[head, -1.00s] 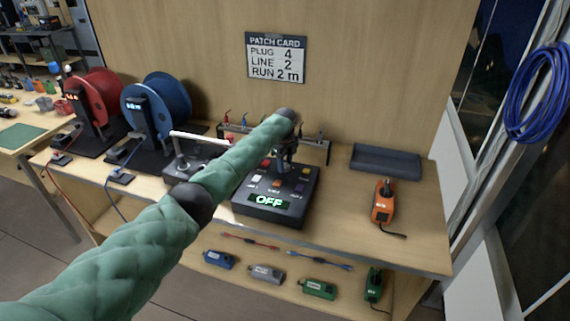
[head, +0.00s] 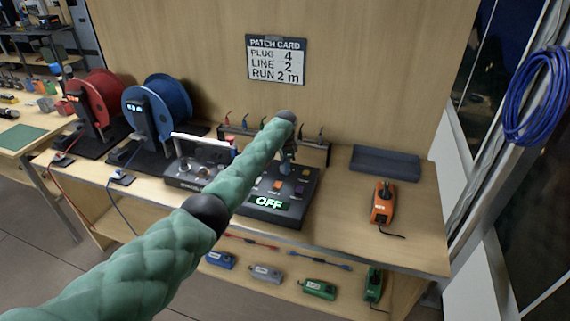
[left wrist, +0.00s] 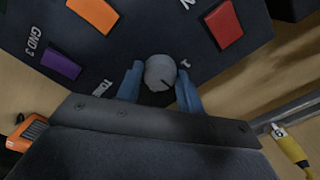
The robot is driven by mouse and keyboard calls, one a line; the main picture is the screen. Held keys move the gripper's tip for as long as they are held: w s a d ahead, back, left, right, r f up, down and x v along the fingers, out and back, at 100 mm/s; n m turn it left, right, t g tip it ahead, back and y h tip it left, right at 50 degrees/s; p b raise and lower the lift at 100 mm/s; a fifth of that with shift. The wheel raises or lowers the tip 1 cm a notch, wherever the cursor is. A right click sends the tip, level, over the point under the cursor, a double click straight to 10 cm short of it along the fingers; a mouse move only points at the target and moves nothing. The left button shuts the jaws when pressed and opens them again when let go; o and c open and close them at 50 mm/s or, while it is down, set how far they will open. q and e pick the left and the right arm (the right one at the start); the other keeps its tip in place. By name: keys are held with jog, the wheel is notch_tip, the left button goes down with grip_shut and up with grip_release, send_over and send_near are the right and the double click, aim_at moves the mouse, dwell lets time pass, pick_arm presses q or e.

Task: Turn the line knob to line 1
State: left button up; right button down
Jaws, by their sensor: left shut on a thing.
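The dark patch box (head: 262,215) stands on the bench with coloured buttons and a lit display reading OFF. My left gripper (left wrist: 160,74) is over the box, its blue fingers on either side of a round grey knob (left wrist: 161,70) and shut on it. A dark mark shows on the knob's lower right part. A printed 1 sits just right of the knob, and TO and GND 3 labels sit to the left. In the head view my left gripper (head: 289,155) is mostly hidden by my arm. My right gripper is not in view.
The patch card (head: 276,60) on the back panel reads PLUG 4, LINE 2, RUN 2 m. An orange tool (head: 382,205) and a grey tray (head: 386,163) are on the right. Red (head: 92,104) and blue (head: 158,110) reels stand left. The bench's right front is clear.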

pick_arm(q)
jog(key=n, duration=0.2)
jog(key=shift+w+r+n+p, duration=0.1)
jog(key=shift+r+n+p, duration=0.15)
jog(key=shift+n+p, duration=0.15)
jog(key=n, duration=0.2)
jog(key=shift+n+p, duration=0.4)
jog(key=shift+n, duration=0.4)
jog(key=n+p, duration=0.1)
jog(key=n, duration=0.2)
jog(key=shift+n, duration=1)
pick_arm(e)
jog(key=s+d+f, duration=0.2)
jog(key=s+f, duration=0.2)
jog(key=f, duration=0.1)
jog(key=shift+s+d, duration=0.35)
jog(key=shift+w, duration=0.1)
